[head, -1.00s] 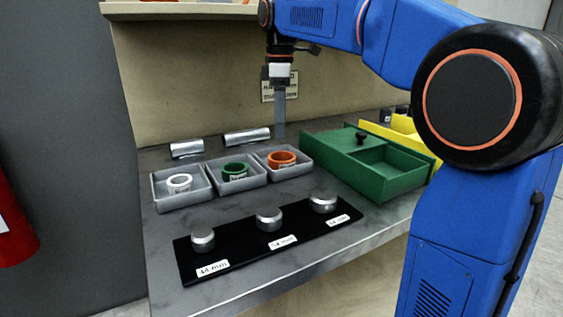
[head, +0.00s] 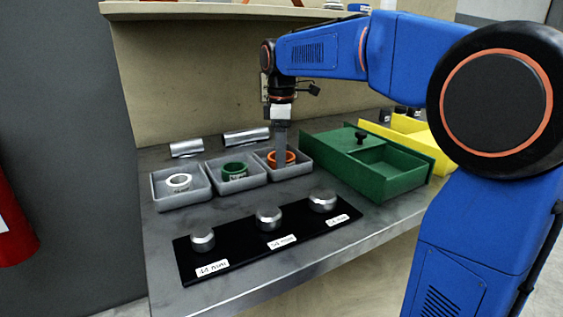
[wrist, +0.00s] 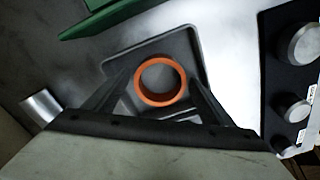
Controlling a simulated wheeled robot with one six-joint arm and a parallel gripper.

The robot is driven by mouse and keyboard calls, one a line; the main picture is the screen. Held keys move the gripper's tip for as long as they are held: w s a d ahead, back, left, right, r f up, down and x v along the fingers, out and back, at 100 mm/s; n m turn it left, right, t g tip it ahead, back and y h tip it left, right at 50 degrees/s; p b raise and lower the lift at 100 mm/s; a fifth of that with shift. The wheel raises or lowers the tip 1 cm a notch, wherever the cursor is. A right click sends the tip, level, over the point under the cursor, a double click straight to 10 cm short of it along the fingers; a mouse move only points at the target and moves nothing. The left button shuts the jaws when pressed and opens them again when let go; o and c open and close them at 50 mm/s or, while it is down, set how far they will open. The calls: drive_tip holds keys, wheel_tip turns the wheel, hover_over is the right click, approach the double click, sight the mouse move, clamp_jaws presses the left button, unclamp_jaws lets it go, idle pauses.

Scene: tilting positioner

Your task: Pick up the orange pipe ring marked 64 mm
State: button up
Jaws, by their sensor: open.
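The orange pipe ring (head: 289,158) sits in the right-hand grey tray (head: 308,170) in the head view. In the wrist view the orange ring (wrist: 161,62) lies flat in its tray (wrist: 187,36), its opening facing up. My gripper (head: 280,157) points down at this tray, its fingers in front of part of the ring. In the wrist view my gripper (wrist: 160,78) is open, one finger on each side of the ring. I cannot tell whether the fingers touch it. The size marking on the ring is not visible.
A white ring (head: 179,181) and a green ring (head: 234,171) sit in the neighbouring trays. A black plate (head: 240,249) with three metal plugs stands in front. A green box (head: 345,160) stands to the right. Two metal cylinders (head: 246,136) lie behind the trays.

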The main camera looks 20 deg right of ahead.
drive_tip(key=shift+c, duration=0.6)
drive_tip(key=c, duration=1.2)
drive_tip(key=shift+o, duration=0.2)
